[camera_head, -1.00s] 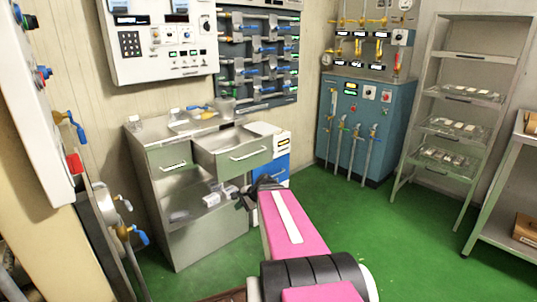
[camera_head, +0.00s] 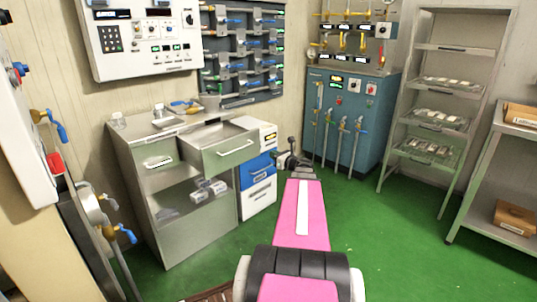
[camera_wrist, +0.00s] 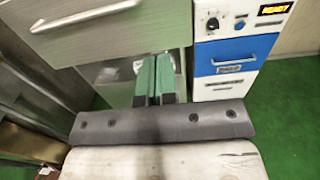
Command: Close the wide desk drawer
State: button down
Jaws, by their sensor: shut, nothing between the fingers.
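The wide desk drawer (camera_head: 228,152) is pulled out from the grey desk, with a silver bar handle on its front. In the wrist view its front (camera_wrist: 120,35) fills the upper left, with the handle at the top left. My gripper (camera_head: 284,159) is right of the drawer in the head view, in front of the blue and white cabinet. In the wrist view its green fingertips (camera_wrist: 153,75) are together and empty, at the lower edge of the drawer front, toward its right end. I cannot tell whether they touch it.
The blue and white cabinet (camera_head: 260,168) stands right of the desk. Small boxes (camera_head: 208,188) lie on the open shelf below. The green floor (camera_head: 375,235) is clear on the right.

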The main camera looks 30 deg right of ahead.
aim_at(256, 147)
jog(key=x, duration=1.2)
jog(key=shift+w+a, duration=0.1)
jog(key=shift+w, duration=0.05)
